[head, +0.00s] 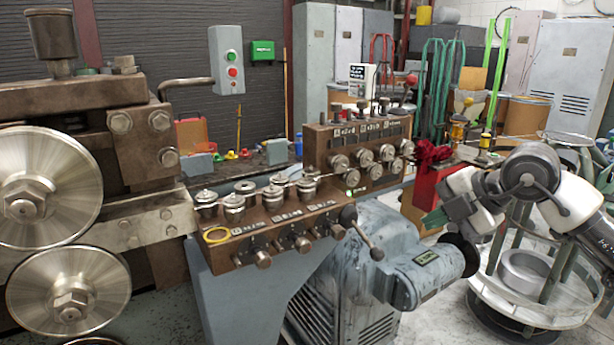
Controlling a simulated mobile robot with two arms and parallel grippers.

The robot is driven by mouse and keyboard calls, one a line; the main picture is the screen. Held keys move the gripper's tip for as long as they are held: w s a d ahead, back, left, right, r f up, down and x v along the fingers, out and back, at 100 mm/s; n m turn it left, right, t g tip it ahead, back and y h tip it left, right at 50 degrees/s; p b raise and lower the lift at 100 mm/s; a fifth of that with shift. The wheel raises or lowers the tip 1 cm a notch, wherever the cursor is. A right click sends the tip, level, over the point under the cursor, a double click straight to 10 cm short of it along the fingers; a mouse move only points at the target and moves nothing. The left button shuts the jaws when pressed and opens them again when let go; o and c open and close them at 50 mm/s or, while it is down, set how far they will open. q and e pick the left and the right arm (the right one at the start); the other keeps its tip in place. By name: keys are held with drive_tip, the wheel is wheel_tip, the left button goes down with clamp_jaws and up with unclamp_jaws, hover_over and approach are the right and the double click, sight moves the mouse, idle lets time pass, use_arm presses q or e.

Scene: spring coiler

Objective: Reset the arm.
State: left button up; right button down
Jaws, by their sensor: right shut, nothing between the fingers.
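My right arm (530,180) comes in from the right, white and dark grey, bent at a round joint. My right gripper (434,218) is at its left end, with greenish fingers shut and empty. It points left, above a blue-grey motor (425,278) and to the right of the coiler's control panel (280,215). It appears apart from the panel. A lever with black ball ends (362,234) slants down at the panel's right end. My left gripper is out of view.
Large steel rollers (45,188) fill the left side. A red box with a dark red cloth (432,154) stands behind my gripper. A round wire-reel stand (530,300) is below my arm. A grey button box (227,72) hangs above the panel. Open floor shows at the lower right.

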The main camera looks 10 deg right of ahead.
drive_tip(key=s+a+f+t+y, duration=0.1)
drive_tip(key=s+a+t+y, duration=0.2)
drive_tip(key=a+y, duration=1.25)
drive_tip(key=s+d+f+m+t+h, duration=0.1)
drive_tip(key=d+f+m+t+h, duration=0.25)
drive_tip(key=f+m+h, duration=0.6)
drive_tip(key=s+d+f+m+t+h, duration=0.1)
drive_tip(key=d+f+m+t+h, duration=0.4)
drive_tip(key=m+h, duration=0.65)
drive_tip(key=s+a+f+g, duration=0.2)
drive_tip(key=s+f+g, duration=0.5)
drive_tip(key=s+f, duration=0.3)
drive_tip(key=s+a+f+g, duration=0.2)
drive_tip(key=s+f+g, duration=0.65)
drive_tip(key=s, duration=0.25)
wheel_tip(320, 180, down, 26)
drive_tip(key=s+g+p, duration=0.1)
drive_tip(key=s+p, duration=0.1)
drive_tip(key=p, duration=0.2)
drive_tip(key=s+d+f+g+p, duration=0.1)
drive_tip(key=s+d+f, duration=0.2)
drive_tip(key=s+f, duration=0.8)
drive_tip(key=s, duration=0.4)
drive_tip(key=shift+s+f+p, duration=0.15)
drive_tip(key=shift+p, duration=0.2)
